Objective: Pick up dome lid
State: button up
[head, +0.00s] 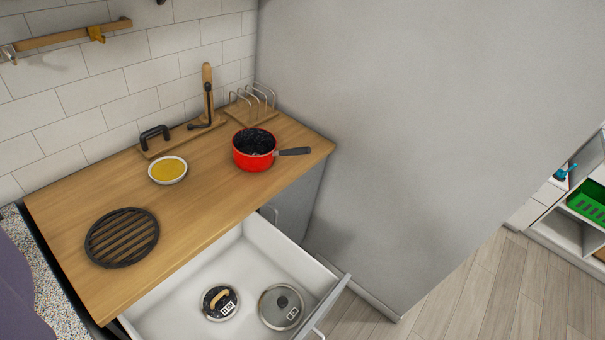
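Two round lids lie in an open white drawer (190,290) below the wooden counter. The left one is a small dark speckled lid (210,308) with a curved wooden handle and a black-and-white tag. My gripper is not in view.
On the wooden counter (190,223) stand a red pot (254,161) with dark contents, a yellow-filled dish (168,170), a black round grate (122,238) and a wire rack (252,106). A grey wall (420,120) rises at right. The drawer's left part is bare.

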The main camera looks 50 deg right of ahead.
aim_at(282, 305)
jog(key=k+z, duration=0.35)
jog(key=k, duration=0.15)
jog(key=k+l+z, duration=0.3)
jog(key=k, duration=0.15)
jog(key=j, duration=0.1)
